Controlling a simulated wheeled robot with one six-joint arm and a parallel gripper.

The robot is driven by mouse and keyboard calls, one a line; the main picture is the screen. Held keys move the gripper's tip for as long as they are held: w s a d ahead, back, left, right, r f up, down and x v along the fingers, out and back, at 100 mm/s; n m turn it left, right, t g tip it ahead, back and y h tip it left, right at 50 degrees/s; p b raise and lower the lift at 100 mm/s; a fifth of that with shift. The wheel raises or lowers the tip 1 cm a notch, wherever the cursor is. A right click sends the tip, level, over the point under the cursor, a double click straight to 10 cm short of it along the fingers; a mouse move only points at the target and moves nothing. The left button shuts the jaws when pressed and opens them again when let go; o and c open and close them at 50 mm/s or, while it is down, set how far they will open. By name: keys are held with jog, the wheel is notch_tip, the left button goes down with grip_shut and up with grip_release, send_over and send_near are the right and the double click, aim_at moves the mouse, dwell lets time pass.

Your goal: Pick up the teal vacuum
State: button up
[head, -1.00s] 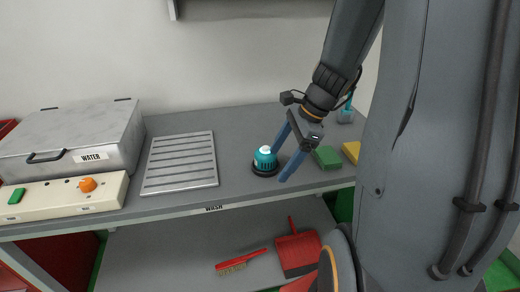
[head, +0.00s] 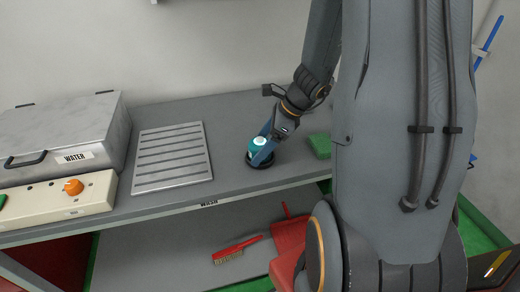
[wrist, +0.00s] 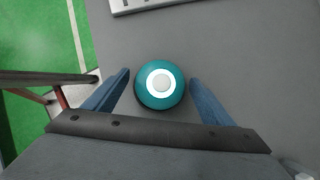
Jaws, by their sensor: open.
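The teal vacuum (head: 258,148) is a small round device with a white top ring and a dark base. It stands upright on the grey bench near its front edge. My gripper (head: 262,150) is open, with its blue fingers reaching down around the vacuum. In the wrist view the vacuum (wrist: 160,85) sits between the spread fingertips of my gripper (wrist: 160,88), with a gap on each side. I see no contact there. One finger hides part of the vacuum in the head view.
A slotted metal plate (head: 172,158) lies left of the vacuum. A green sponge-like block (head: 320,145) is to the right. A metal box labelled WATER (head: 65,135) and a control panel with an orange knob (head: 73,187) stand farther left. A red brush (head: 238,248) lies on the lower shelf.

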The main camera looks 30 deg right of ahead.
jog(key=shift+w+a+f, duration=0.1)
jog(key=shift+a+f, duration=0.05)
jog(key=shift+f, duration=0.15)
jog(key=shift+c, duration=0.3)
jog(key=c, duration=1.4)
jog(key=shift+r, duration=0.1)
notch_tip(320, 180, up, 10)
jog(key=shift+f, duration=0.1)
